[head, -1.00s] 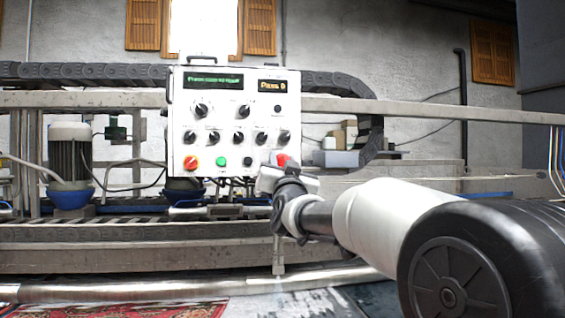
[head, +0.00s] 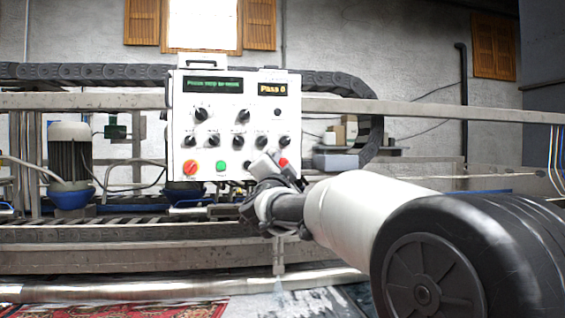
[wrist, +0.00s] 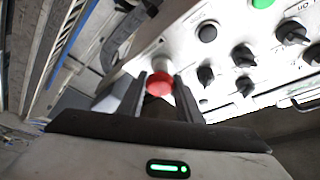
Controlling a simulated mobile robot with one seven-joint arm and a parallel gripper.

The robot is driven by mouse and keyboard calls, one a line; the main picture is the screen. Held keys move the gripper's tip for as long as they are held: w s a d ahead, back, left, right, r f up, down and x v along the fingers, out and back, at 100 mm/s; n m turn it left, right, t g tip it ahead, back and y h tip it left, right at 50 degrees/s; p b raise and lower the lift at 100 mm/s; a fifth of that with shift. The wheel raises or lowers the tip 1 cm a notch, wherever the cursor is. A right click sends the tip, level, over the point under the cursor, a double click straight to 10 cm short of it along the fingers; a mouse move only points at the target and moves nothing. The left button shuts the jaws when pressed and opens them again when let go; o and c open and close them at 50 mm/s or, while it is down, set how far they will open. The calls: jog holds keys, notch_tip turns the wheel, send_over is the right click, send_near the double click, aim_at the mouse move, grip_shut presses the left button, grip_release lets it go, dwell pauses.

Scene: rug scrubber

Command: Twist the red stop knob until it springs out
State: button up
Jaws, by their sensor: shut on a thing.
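The red stop knob (head: 283,162) sits at the lower right corner of the white control panel (head: 232,98). In the wrist view the red knob (wrist: 158,84) lies between the two dark fingers of my gripper (wrist: 159,90), which is shut on it. In the head view my gripper (head: 266,168) is at the panel's lower right, and its body hides part of the bottom edge. The knob's turn angle cannot be told.
The panel has several black knobs, a green button (head: 221,167) and a red-orange switch (head: 190,168). Its displays are lit, and one reads "Pass 0". A cable chain (head: 340,88) runs behind it. A rug (head: 160,309) lies below.

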jog(key=shift+m, duration=0.4)
jog(key=shift+r, duration=0.1)
jog(key=o, duration=1)
jog(key=shift+o, duration=0.2)
jog(key=shift+s, duration=0.1)
jog(key=b+v, duration=0.1)
jog(key=v, duration=1.6)
jog(key=shift+s+a, duration=0.1)
jog(key=shift+s, duration=0.05)
